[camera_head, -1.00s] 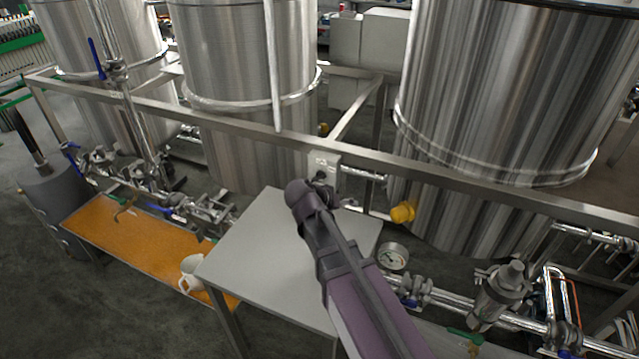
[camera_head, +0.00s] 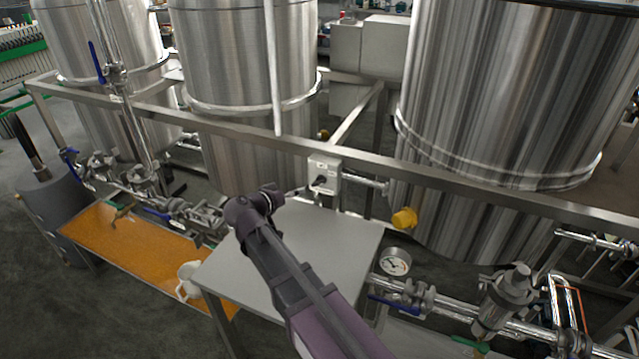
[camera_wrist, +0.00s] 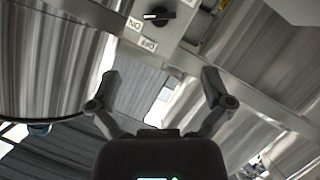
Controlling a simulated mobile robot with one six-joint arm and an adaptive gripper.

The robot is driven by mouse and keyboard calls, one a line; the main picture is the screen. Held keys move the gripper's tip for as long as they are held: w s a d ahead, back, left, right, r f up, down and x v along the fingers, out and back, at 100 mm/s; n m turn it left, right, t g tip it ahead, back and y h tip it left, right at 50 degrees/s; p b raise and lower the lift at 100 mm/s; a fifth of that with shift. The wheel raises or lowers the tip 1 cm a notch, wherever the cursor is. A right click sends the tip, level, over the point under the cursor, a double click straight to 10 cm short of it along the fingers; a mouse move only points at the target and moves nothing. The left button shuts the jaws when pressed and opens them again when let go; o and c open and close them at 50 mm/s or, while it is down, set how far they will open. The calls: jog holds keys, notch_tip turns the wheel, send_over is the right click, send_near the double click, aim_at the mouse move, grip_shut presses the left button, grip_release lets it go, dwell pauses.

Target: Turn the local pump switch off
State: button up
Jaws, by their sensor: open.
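The local pump switch is a black rotary knob (camera_wrist: 158,15) on a light grey box (camera_wrist: 182,18), at the top of the wrist view. The knob's white mark lies across the picture, on the side of the ON label (camera_wrist: 134,23). The OFF label (camera_wrist: 148,44) is below it. In the head view the switch box (camera_head: 325,173) sits on the frame rail, with its knob (camera_head: 321,181) showing. My gripper (camera_wrist: 160,78) is open and empty, apart from the knob. In the head view my wrist is left of the box, above the grey table; the fingers are hard to make out.
A grey table (camera_head: 330,232) stands below the box. A steel frame rail (camera_head: 420,178) runs in front of large tanks (camera_head: 245,60). Pipes, a gauge (camera_head: 395,262) and a yellow cap (camera_head: 404,218) are at right. A white jug (camera_head: 187,280) stands on the orange surface (camera_head: 150,255).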

aim_at(318, 183)
jog(key=shift+w, duration=0.1)
jog(key=b+x, duration=0.4)
jog(key=x, duration=0.9)
jog(key=shift+w+d+f+b, duration=0.1)
jog(key=shift+w+f+b, duration=0.1)
jog(key=shift+w+b, duration=0.1)
